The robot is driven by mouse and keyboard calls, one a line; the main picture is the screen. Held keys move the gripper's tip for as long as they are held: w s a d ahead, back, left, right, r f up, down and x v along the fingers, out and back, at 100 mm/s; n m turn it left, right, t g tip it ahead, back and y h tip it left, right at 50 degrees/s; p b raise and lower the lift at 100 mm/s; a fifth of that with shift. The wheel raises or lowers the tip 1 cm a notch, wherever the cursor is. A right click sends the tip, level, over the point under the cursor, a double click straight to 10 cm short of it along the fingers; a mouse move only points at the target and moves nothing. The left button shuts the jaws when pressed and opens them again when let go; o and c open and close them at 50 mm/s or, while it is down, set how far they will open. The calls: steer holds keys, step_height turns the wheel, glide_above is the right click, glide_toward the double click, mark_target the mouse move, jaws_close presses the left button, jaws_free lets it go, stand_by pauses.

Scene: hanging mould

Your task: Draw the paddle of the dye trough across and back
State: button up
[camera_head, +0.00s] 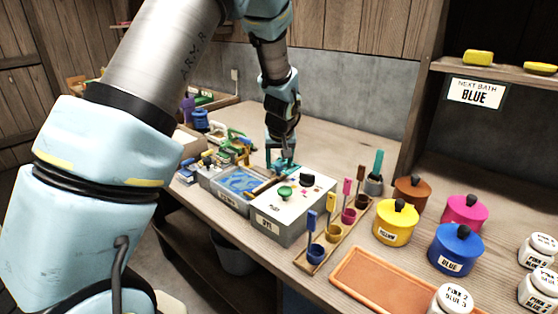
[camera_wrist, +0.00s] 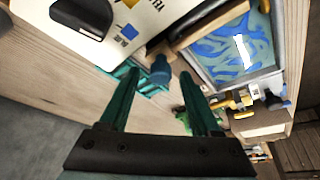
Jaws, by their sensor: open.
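The dye trough (camera_head: 236,184) is a grey open box of blue, swirled liquid on the bench, left of a white box. In the wrist view the trough (camera_wrist: 262,76) is at upper right. A wooden bar, seemingly the paddle (camera_wrist: 208,24), lies along its near side; a dark blue knob (camera_wrist: 161,69), perhaps its handle, stands close by. My gripper (camera_head: 284,166) is low behind the trough and white box. In the wrist view my gripper (camera_wrist: 158,78) has its teal fingers spread, with the knob showing between and beyond their tips. I cannot tell whether they touch it.
The white box (camera_head: 290,214) has a green knob and a black part on top. A rack of small dye cups (camera_head: 332,236), lidded pots (camera_head: 396,222) and an orange tray (camera_head: 380,282) stand to the right. A sign (camera_head: 474,92) reads "NEXT BATH BLUE". Clutter lies left of the trough.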

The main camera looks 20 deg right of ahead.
steer(key=shift+w+f, duration=0.1)
steer(key=shift+f, duration=0.2)
steer(key=shift+c, duration=0.3)
jaws_close()
stand_by(1.0)
